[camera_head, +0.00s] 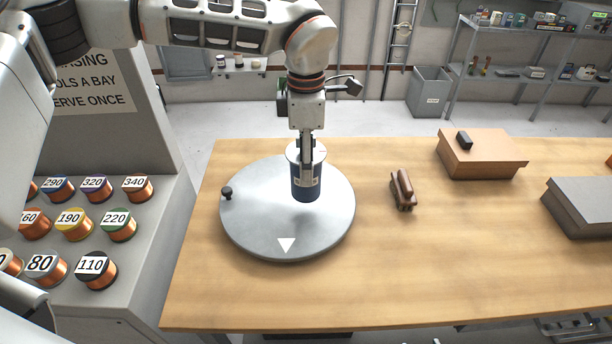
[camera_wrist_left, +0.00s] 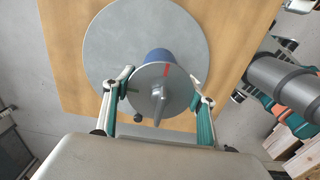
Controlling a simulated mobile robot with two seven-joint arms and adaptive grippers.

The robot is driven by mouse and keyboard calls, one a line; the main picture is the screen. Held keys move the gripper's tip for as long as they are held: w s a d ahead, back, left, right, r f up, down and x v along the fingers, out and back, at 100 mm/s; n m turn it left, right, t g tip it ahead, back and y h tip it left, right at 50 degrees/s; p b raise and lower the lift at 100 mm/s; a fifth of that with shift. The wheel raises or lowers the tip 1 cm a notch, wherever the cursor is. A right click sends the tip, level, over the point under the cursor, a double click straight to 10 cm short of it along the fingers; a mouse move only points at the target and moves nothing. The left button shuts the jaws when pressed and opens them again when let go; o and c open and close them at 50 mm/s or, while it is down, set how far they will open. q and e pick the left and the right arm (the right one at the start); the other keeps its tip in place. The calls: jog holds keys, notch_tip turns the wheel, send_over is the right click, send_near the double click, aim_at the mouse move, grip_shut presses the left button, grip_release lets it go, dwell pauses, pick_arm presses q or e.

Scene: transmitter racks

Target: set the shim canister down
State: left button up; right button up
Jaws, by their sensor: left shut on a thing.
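The shim canister (camera_head: 305,190) is a blue cylinder with a pale label and a grey lid. My left gripper (camera_head: 306,158) comes down from above and is shut on it. The canister is upright over the round grey turntable (camera_head: 255,225), right of its centre. I cannot tell whether its base touches the disc. In the left wrist view the canister (camera_wrist_left: 158,92) shows its lid from above, with a raised handle and a red mark, between the fingers of my left gripper (camera_wrist_left: 163,84). The turntable (camera_wrist_left: 105,45) lies beneath. My right gripper is not in view.
The turntable has a black knob (camera_head: 227,192) and a white triangle (camera_head: 286,245). A brown-handled tool (camera_head: 403,190) lies to its right on the wooden table (camera_head: 400,270). Beyond are a brown box (camera_head: 482,160) and a grey box (camera_head: 585,205). Numbered copper spools (camera_head: 95,268) fill a rack at left.

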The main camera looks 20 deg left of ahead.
pick_arm(q)
jog(key=shift+f, duration=2.3)
jog(key=shift+f, duration=0.15)
jog(key=o, duration=1.4)
jog(key=shift+o, duration=0.2)
notch_tip(320, 180, up, 12)
jog(key=shift+r, duration=0.15)
jog(key=shift+s, duration=0.1)
